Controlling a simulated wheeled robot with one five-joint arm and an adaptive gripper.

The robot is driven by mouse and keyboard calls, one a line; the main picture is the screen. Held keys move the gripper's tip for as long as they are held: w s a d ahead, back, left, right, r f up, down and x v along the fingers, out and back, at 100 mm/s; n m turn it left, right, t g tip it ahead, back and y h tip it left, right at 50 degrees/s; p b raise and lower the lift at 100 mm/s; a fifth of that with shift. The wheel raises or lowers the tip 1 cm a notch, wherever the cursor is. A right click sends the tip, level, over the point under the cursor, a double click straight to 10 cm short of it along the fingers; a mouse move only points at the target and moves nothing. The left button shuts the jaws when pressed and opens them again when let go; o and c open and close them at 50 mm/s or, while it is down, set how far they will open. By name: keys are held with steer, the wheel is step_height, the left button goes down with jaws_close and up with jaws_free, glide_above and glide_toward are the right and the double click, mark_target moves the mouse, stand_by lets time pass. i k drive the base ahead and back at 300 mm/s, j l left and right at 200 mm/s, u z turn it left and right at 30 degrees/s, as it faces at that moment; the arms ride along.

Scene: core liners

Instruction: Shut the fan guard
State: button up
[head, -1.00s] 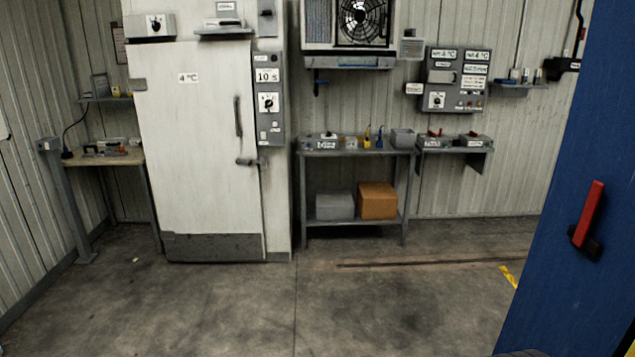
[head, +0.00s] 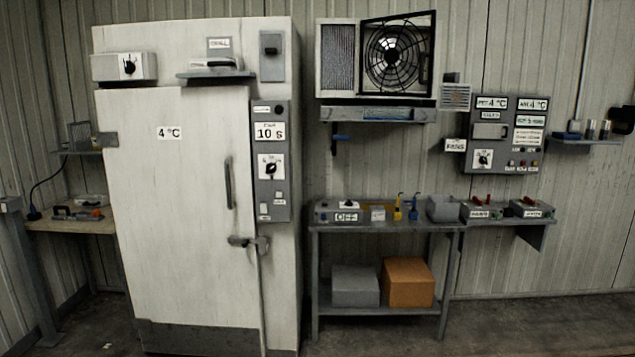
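The fan guard (head: 431,60) is a dark square frame with round wire rings, on the front of the wall-mounted fan unit (head: 337,58) in the upper middle of the head view. The guard looks swung out at an angle, its right edge standing away from the housing. The black fan (head: 387,54) shows through the rings. My gripper is not in the head view, so its state is hidden.
A tall white cold-room door (head: 185,210) stands left of the fan unit. A grey workbench (head: 385,226) with small tools stands below the fan. A control panel (head: 505,135) hangs to its right. The floor in front is clear.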

mark_target(392, 56)
steer(key=i+l+z, duration=0.2)
steer(key=i+l, duration=0.6)
steer(key=i, duration=0.1)
